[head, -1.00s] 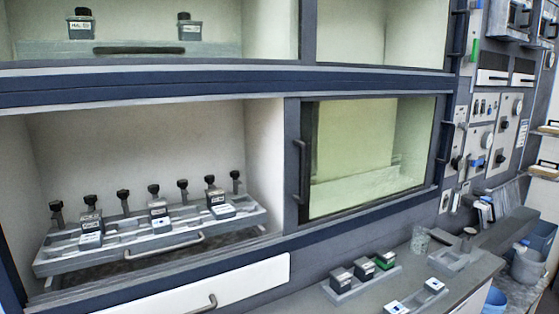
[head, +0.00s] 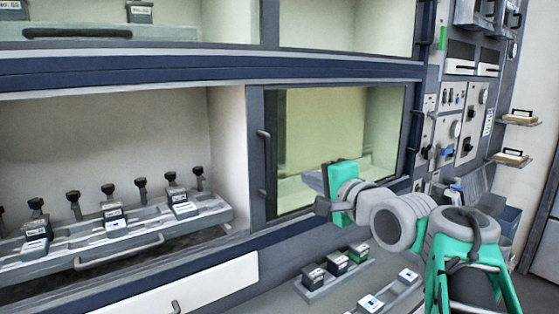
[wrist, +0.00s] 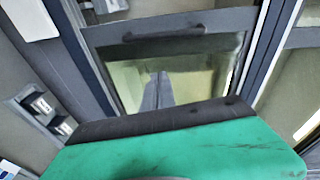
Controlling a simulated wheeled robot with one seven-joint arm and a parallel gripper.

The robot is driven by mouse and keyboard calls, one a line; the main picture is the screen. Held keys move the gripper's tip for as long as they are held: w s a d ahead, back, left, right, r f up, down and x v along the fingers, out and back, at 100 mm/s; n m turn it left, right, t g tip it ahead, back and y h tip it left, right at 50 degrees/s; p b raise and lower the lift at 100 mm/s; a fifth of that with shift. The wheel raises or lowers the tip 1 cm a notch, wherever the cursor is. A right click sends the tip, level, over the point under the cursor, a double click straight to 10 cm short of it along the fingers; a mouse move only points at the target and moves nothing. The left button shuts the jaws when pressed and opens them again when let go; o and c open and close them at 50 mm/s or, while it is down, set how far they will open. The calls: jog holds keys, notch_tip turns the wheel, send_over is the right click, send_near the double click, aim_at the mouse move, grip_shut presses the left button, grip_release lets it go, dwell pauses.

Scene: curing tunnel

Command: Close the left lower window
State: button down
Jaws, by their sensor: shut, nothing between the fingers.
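The lower glass window (head: 300,125) is a dark-framed, yellowish pane over the right part of the lower opening. A vertical dark handle (head: 264,160) is on its left frame. The left part of the lower opening stands uncovered. My gripper (head: 314,193) is in front of the pane's lower part, right of the handle, shut and empty. Whether it touches the glass cannot be told. In the wrist view the pane (wrist: 125,75) and its handle (wrist: 165,35) lie ahead, above the green gripper body. The narrow fingers (wrist: 157,92) show before the glass.
A grey rack (head: 120,245) with several dark-capped bottles is inside the open left bay. Small blocks stand on a tray (head: 335,280) on the counter below the window. Switch panels (head: 465,120) line the wall at right.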

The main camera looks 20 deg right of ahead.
notch_tip(320, 180, up, 4)
jog(key=f+m+t, duration=0.1)
jog(key=p, duration=0.3)
send_near(281, 146)
jog(key=shift+y, duration=0.4)
jog(key=x, duration=0.4)
jog(key=shift+w+d, duration=0.1)
jog(key=shift+w, duration=0.3)
jog(key=s+a, duration=0.2)
jog(key=a, duration=0.1)
jog(key=shift+s+a+f, duration=0.1)
jog(key=shift+s+f, duration=0.05)
jog(key=shift+s, duration=0.05)
